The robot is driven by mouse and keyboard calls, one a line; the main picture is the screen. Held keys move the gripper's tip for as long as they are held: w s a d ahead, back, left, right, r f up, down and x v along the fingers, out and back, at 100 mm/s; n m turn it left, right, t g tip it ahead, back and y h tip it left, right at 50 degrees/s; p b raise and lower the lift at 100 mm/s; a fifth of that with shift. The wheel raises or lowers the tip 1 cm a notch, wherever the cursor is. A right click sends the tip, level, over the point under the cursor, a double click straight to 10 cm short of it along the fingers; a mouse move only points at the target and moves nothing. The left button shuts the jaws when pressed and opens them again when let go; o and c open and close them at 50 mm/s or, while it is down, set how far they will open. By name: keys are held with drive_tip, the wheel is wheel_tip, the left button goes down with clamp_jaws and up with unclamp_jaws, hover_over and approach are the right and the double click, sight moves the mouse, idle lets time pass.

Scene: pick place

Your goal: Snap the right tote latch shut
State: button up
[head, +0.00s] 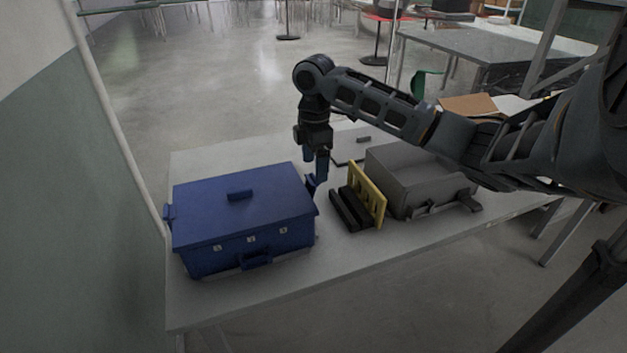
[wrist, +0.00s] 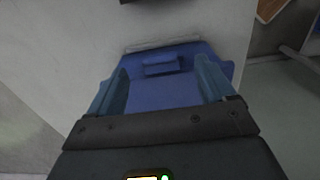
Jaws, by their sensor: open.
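A blue tote (head: 215,215) with its lid on stands on the left part of the table. A small blue latch piece (head: 311,184) sticks out at its right end. My gripper (head: 320,178) points down just beside that end, close to the latch; I cannot tell whether they touch. In the wrist view, my open gripper (wrist: 162,78) has one finger on each side of a blue surface with a raised blue block (wrist: 160,65). This looks like the tote's end and its latch. No object is clamped. The latch's exact angle is not clear.
Right of the tote on the table (head: 340,262) are black bars (head: 350,208), a yellow slotted rack (head: 368,192) and a grey case (head: 415,180). A grey panel with a handle (head: 350,150) lies behind my gripper. A wall stands at the left. The table front is clear.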

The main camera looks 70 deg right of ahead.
sight(312, 179)
wheel_tip(312, 179, down, 6)
drive_tip(key=shift+r, duration=0.15)
drive_tip(key=shift+c, duration=0.2)
drive_tip(key=c, duration=1)
drive_tip(key=shift+w+a+r+p, duration=0.2)
drive_tip(key=shift+p, duration=0.4)
drive_tip(key=shift+g+h, duration=0.4)
drive_tip(key=shift+g, duration=0.1)
drive_tip(key=o, duration=1)
